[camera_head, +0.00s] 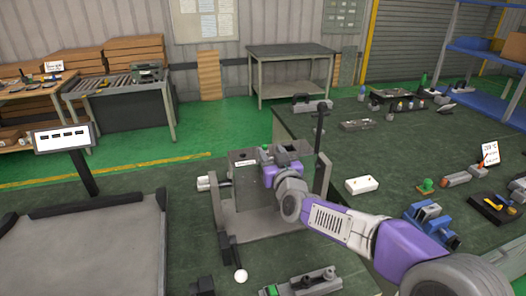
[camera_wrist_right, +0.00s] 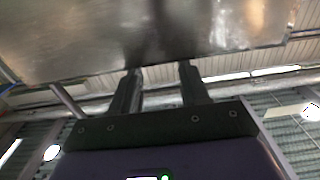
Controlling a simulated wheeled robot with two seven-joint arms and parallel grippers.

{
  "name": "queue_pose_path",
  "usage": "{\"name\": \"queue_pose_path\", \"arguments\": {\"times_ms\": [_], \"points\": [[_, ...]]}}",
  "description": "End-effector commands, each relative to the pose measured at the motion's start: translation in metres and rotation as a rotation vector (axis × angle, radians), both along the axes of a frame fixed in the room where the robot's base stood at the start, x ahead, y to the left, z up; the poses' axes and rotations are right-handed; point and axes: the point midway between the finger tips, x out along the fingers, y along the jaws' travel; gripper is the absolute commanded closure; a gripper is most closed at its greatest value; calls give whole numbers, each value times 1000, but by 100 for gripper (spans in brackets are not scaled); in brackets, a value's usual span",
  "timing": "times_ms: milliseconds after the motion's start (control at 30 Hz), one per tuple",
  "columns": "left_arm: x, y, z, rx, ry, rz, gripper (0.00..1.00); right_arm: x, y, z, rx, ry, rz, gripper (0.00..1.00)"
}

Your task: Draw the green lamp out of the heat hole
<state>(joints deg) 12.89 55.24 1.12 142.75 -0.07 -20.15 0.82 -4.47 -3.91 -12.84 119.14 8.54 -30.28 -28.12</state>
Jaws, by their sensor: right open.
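The grey metal heating machine (camera_head: 245,208) stands on the front left part of the dark green table in the head view. My right arm reaches to it from the lower right, and its purple wrist covers part of the machine's front and top. The heat hole and any green lamp in it cannot be made out. In the right wrist view my right gripper (camera_wrist_right: 160,75) has its two dark fingers apart, with nothing seen between them. Their tips are close to a grey metal surface (camera_wrist_right: 200,35); I cannot tell if they touch. My left gripper is not in view.
A lever with a white ball (camera_head: 240,276) hangs at the machine's front. A screen on a post (camera_head: 62,137) stands at left.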

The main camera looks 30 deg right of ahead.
Motion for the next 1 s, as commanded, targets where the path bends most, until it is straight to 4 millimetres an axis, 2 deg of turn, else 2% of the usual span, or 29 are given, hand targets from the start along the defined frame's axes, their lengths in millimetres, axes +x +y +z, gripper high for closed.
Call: {"name": "queue_pose_path", "arguments": {"times_ms": [167,300,633,933,1000], "points": [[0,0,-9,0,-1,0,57,26,0,-8,-2,3,1,55],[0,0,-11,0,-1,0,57,41,-5,-6,0,1,0,55],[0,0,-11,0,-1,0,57,48,-6,-5,0,0,1,55],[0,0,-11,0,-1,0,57,47,-6,-5,0,0,1,99],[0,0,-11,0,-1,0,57,47,-6,-5,0,1,1,100]]}}
